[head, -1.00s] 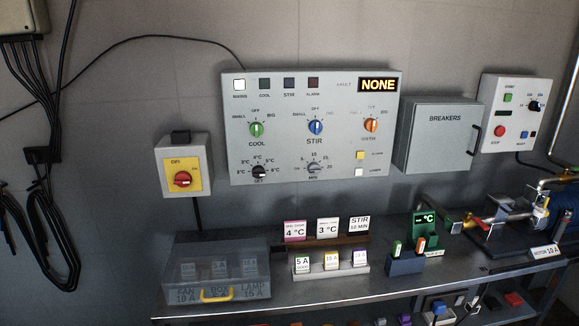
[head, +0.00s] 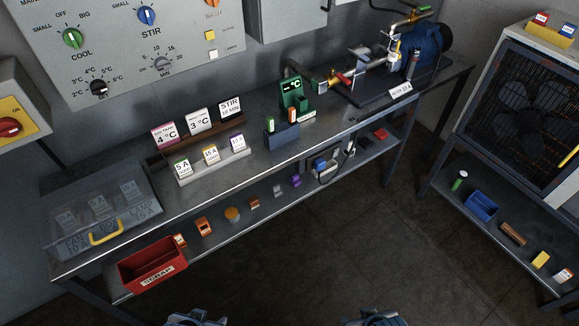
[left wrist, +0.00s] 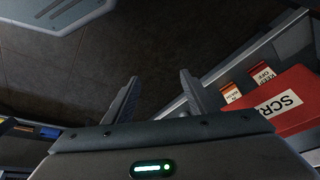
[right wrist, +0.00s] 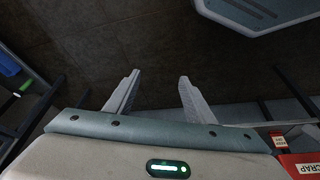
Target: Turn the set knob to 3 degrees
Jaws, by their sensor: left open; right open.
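The black set knob (head: 99,87) is at the lower left of the grey control panel (head: 160,40), with degree marks around it from 2°C up to 6°C. Its pointer is too small to read. A card reading 3 °C (head: 200,121) stands on the bench beside a pink-topped card reading 4 °C (head: 165,135). My left gripper (left wrist: 158,95) is open and empty, away from the panel. My right gripper (right wrist: 155,90) is open and empty too. In the head view only the tops of my arms show at the bottom edge.
The bench (head: 215,170) runs below the panel, with a clear lidded box (head: 105,215) at its left end. A red scrap bin (head: 152,265) sits on the lower shelf. A fan cabinet (head: 530,110) stands at right. The floor (head: 330,245) in front is clear.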

